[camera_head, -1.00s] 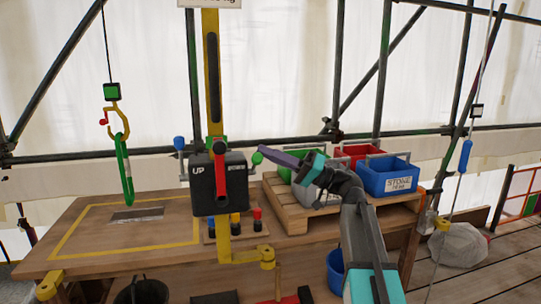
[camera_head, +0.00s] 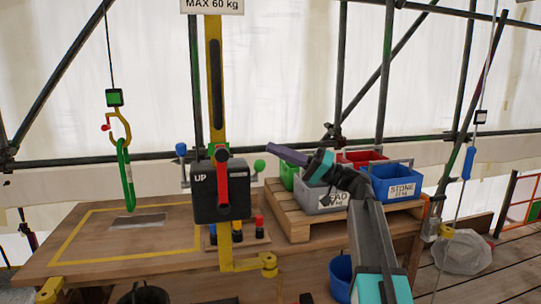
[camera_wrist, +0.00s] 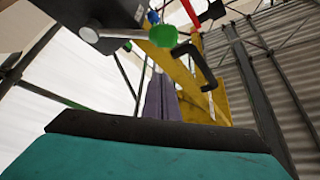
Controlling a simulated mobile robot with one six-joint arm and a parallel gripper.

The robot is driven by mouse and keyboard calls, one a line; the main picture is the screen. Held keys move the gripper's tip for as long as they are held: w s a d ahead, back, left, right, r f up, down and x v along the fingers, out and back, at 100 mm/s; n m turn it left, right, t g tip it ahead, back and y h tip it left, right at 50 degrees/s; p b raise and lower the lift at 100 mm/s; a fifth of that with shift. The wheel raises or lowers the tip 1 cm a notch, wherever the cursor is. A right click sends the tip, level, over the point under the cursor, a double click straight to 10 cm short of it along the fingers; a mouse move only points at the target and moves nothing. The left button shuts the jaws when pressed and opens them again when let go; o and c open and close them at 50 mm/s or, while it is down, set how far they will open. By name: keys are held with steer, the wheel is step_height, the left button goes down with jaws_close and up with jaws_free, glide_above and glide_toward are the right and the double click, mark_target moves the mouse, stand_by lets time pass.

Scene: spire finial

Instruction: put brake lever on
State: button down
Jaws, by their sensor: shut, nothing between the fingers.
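The dark hoist box (camera_head: 221,190) marked "UP" sits on the yellow post. A red lever (camera_head: 222,180) stands upright on its front. A short lever with a green knob (camera_head: 259,165) sticks out at its right, and one with a blue knob (camera_head: 181,149) at its left. I cannot tell which is the brake lever. My gripper (camera_head: 270,147) has its purple fingers shut and empty, just above and right of the green knob, apart from it. In the wrist view the fingers (camera_wrist: 160,98) point toward the green knob (camera_wrist: 163,36) and its pale rod.
A pallet (camera_head: 290,213) right of the post holds a grey lead crate (camera_head: 322,201), a blue stone crate (camera_head: 394,183) and others. A hook with a green sling (camera_head: 125,170) hangs at left over the bench (camera_head: 65,245). Open air lies around my gripper.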

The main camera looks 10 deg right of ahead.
steer(key=v, duration=0.8)
steer(key=shift+d+b, duration=0.15)
steer(key=shift+b, duration=0.2)
steer(key=shift+f, duration=0.1)
